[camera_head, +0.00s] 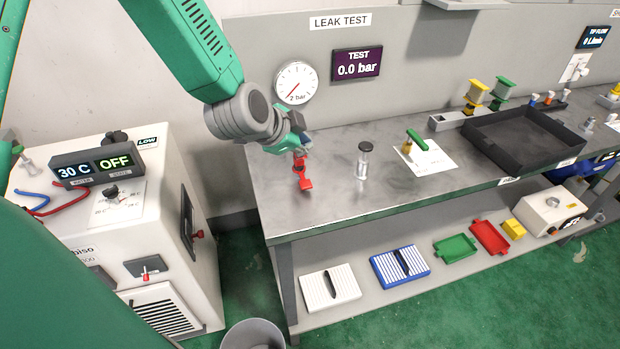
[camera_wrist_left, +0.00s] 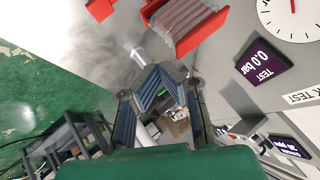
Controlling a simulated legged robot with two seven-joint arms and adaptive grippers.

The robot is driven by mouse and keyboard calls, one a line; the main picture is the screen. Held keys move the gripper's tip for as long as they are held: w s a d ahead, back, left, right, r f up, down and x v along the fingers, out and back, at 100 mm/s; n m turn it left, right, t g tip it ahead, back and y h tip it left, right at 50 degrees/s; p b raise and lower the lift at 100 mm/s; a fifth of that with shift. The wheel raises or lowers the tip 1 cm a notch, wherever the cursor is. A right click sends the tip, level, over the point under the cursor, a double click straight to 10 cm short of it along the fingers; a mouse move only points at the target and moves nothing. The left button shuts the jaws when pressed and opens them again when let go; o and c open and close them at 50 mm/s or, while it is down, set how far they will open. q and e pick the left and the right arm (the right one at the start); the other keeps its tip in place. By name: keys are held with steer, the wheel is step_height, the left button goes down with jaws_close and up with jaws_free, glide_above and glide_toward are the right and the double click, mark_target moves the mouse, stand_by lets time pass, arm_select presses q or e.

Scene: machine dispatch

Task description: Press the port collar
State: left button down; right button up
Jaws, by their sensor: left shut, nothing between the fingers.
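My left gripper (camera_head: 297,143) is shut and empty, low over the left end of the leak test bench (camera_head: 330,200). A red fitting (camera_head: 304,181) shows just below and in front of it, partly covered by the gripper. In the left wrist view the shut fingers (camera_wrist_left: 158,80) point toward a red part with pale ribbed sides (camera_wrist_left: 190,22), near the top edge. A second red piece (camera_wrist_left: 100,9) is cut off there. I cannot tell which part is the port collar, or whether the fingers touch it. My right gripper is not in view.
A pressure gauge (camera_head: 296,83) and a TEST display (camera_head: 357,64) reading 0.0 bar are on the wall behind. A clear cylinder with a black top (camera_head: 363,162) stands to the right. A black tray (camera_head: 477,148) lies farther right. A white machine (camera_head: 130,215) stands left.

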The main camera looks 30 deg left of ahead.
mark_target(305, 183)
arm_select(q)
steer(key=f+b, duration=0.4)
steer(key=f, duration=0.1)
steer(key=f+b, duration=0.3)
steer(key=shift+w+f, duration=0.1)
steer(key=shift+w, duration=0.15)
steer(key=shift+a+f+b, duration=0.15)
steer(key=shift+f+b, duration=0.15)
steer(key=shift+f, duration=0.2)
steer(key=shift+f, duration=0.15)
stand_by(0.9)
steer(key=shift+f, duration=0.2)
